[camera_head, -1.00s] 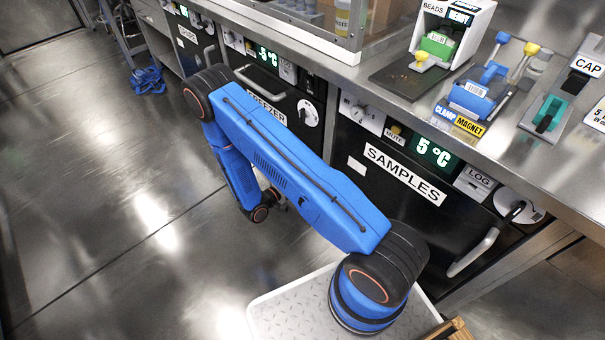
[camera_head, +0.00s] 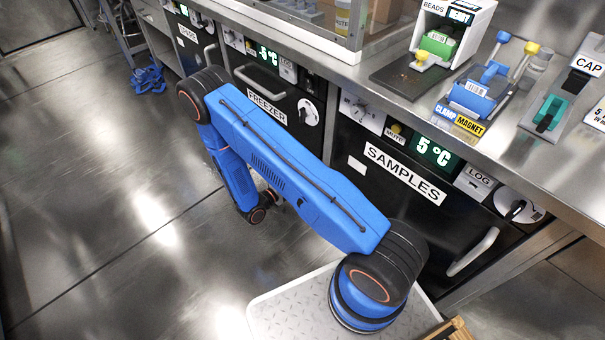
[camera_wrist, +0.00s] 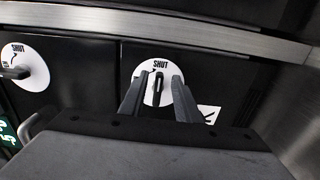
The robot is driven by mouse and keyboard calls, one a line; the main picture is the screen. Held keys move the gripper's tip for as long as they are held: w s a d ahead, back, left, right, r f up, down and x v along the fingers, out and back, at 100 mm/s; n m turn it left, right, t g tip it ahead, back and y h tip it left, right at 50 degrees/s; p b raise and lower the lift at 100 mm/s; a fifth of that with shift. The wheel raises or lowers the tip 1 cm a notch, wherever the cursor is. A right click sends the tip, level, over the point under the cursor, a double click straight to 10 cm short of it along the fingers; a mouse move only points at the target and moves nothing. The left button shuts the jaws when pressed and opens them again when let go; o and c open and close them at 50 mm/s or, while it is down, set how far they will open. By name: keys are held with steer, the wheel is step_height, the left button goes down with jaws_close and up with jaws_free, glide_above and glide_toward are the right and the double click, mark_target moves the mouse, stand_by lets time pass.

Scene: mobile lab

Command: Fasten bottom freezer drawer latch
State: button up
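In the wrist view, a white round latch plate marked SHUT (camera_wrist: 147,78) sits on a dark front, with a dark upright handle (camera_wrist: 157,90) over it. My gripper (camera_wrist: 157,84) is open, with one finger on each side of the handle. I cannot tell whether either finger touches it. In the head view, the black freezer front (camera_head: 262,88) carries a FREEZER label and a white round latch plate (camera_head: 308,112). My arm hides the area below it, and the fingertips are not visible there.
A second SHUT plate (camera_wrist: 22,62) with its own handle is at left in the wrist view. The samples drawer (camera_head: 405,172) and its bar handle (camera_head: 472,252) are right of my arm. The steel counter (camera_head: 385,85) overhangs the fronts. The floor at left is mostly clear.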

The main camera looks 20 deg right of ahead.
steer(key=v, duration=1.6)
steer(key=shift+r, duration=0.1)
steer(key=s+d+r+m+g+y, duration=0.2)
steer(key=d+r+g, duration=0.1)
steer(key=r, duration=0.6)
steer(key=s+d+r+m+g+y, duration=0.1)
steer(key=s+d+r+g+y, duration=0.15)
steer(key=r, duration=0.75)
steer(key=s+d+r+m+g+y, duration=0.1)
steer(key=d+r+m+g+y, duration=0.2)
steer(key=r, duration=0.6)
steer(key=s+d+r+n+t+y, duration=0.2)
steer(key=s+r+t+y, duration=0.5)
steer(key=s+r, duration=1.2)
steer(key=s+y, duration=0.1)
steer(key=y, duration=0.1)
steer(key=shift+d+r+n+t+y, duration=0.3)
steer(key=shift+r+t+y, duration=0.05)
